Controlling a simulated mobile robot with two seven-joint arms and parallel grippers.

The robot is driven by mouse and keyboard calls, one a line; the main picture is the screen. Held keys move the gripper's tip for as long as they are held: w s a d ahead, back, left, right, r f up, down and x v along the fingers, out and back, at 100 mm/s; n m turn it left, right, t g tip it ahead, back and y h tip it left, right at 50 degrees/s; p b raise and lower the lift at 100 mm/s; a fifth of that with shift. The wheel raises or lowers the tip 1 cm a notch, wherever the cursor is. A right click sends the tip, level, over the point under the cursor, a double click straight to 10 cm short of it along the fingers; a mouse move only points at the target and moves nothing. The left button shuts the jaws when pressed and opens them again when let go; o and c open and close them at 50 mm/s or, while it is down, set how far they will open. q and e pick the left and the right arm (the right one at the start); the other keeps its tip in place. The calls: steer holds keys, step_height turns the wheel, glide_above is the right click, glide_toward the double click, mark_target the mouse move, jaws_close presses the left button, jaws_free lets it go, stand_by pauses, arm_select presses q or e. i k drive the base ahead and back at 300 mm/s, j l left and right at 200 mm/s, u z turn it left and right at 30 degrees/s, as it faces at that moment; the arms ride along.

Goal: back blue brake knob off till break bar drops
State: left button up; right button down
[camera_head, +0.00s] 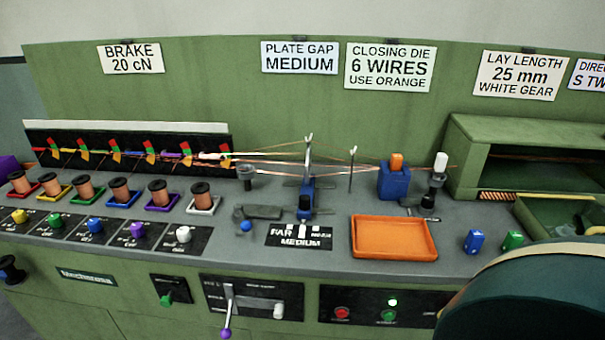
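The blue brake knob (95,225) stands on its dark label plate on the left of the bench, between the green knob (55,219) and the purple knob (137,230). Behind it, a copper spool (121,190) stands in the blue tray (124,202). On the black panel (80,139) at the back, a row of red-and-green gauges with orange pointers (151,148) shows. Small coloured bars lie along the wires there; I cannot tell the blue line's break bar or its position clearly. Neither of my grippers is in view.
More spools and a white knob (183,234) sit beside the row. Wires run right past a blue stand (306,195) to a blue block (394,182). An orange tray (393,238) is empty. A large dark green rounded body (530,295) blocks the lower right.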

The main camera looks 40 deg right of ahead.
mark_target(93, 225)
steer(key=k+z, duration=0.2)
steer(key=z, duration=0.25)
steer(key=k+l+z, duration=0.15)
steer(key=z, duration=0.3)
steer(key=k+l+z, duration=0.2)
steer(key=z, duration=0.25)
steer(key=u, duration=1.5)
steer(key=j+z, duration=0.1)
steer(key=z, duration=0.35)
steer(key=i+j+z, duration=0.15)
steer(key=z, duration=0.2)
steer(key=i+j+z, duration=0.1)
steer(key=j+z, duration=0.25)
steer(key=i+j+z, duration=0.1)
steer(key=z, duration=0.3)
steer(key=i+j+z, duration=0.2)
steer(key=j, duration=0.4)
steer(key=k+j+z, duration=0.2)
steer(key=j, duration=0.35)
steer(key=i+j, duration=0.1)
steer(key=j, duration=0.45)
steer(key=i+j+z, duration=0.1)
steer(key=j, duration=0.45)
